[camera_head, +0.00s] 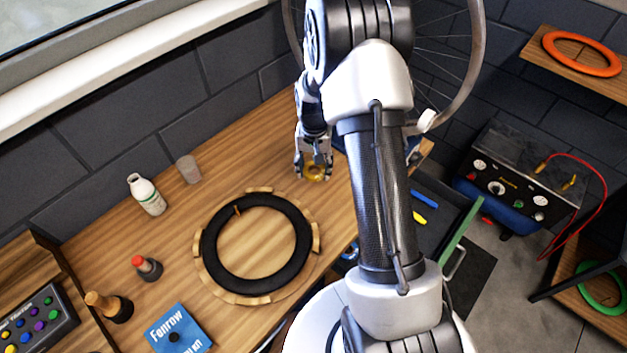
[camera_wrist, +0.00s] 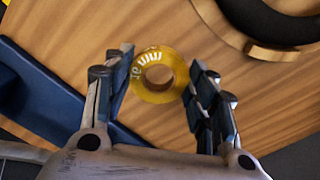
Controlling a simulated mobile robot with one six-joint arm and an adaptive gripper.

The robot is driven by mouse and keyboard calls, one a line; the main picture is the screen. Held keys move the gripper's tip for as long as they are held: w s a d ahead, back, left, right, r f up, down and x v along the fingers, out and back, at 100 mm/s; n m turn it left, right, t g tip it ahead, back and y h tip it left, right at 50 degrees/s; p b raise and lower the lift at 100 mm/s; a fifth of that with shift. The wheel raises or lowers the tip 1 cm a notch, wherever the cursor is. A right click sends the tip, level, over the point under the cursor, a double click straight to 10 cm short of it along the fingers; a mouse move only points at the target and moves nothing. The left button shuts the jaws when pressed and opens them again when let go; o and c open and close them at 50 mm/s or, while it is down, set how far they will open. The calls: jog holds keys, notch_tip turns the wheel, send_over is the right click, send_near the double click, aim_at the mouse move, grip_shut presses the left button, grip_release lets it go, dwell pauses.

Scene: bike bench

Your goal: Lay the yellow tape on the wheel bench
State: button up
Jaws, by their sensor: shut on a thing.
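The yellow tape (camera_wrist: 158,76) is a small ring-shaped roll with pale lettering, held between my gripper's two fingers (camera_wrist: 161,88). In the head view the tape (camera_head: 316,173) shows at the fingertips of my gripper (camera_head: 314,168), over the right part of the wooden wheel bench (camera_head: 335,205). I cannot tell whether the tape touches the bench top or hangs just above it. My gripper points down and is shut on the tape.
A black tyre (camera_head: 222,278) lies on a round wooden stand left of my gripper. Bare bench surrounds the tape.

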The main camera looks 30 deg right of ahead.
aim_at(314, 185)
jog(key=shift+f+b, duration=0.5)
jog(key=shift+f, duration=2.15)
jog(key=shift+f, duration=0.2)
jog(key=o, duration=0.9)
jog(key=shift+r, duration=0.15)
